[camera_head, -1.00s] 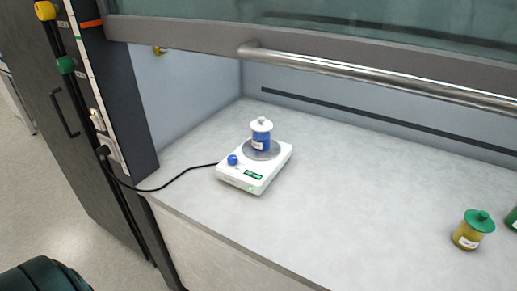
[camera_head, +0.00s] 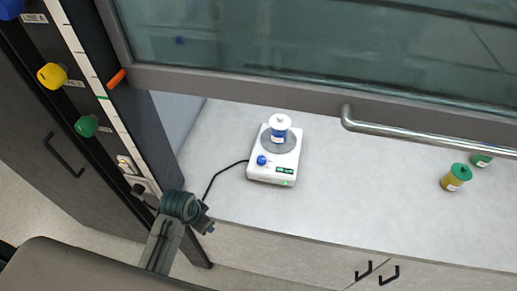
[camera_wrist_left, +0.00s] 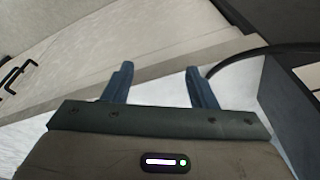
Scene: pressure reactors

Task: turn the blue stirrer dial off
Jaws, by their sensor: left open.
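The white stirrer (camera_head: 270,173) stands on the pale worktop, with the blue dial (camera_head: 262,160) on its front left. A green display and a small lit green light show on its front. My left arm reaches in from the lower left in the head view, left of and below the stirrer. My left gripper (camera_wrist_left: 160,82) is open in the left wrist view, with nothing between its two fingers. The dial cannot be made out in that view. My right gripper is not in view.
A glass sash with a metal handle bar (camera_head: 430,134) hangs above the worktop. A black cable (camera_head: 222,174) runs left from the stirrer. The worktop (camera_head: 370,190) between is clear.

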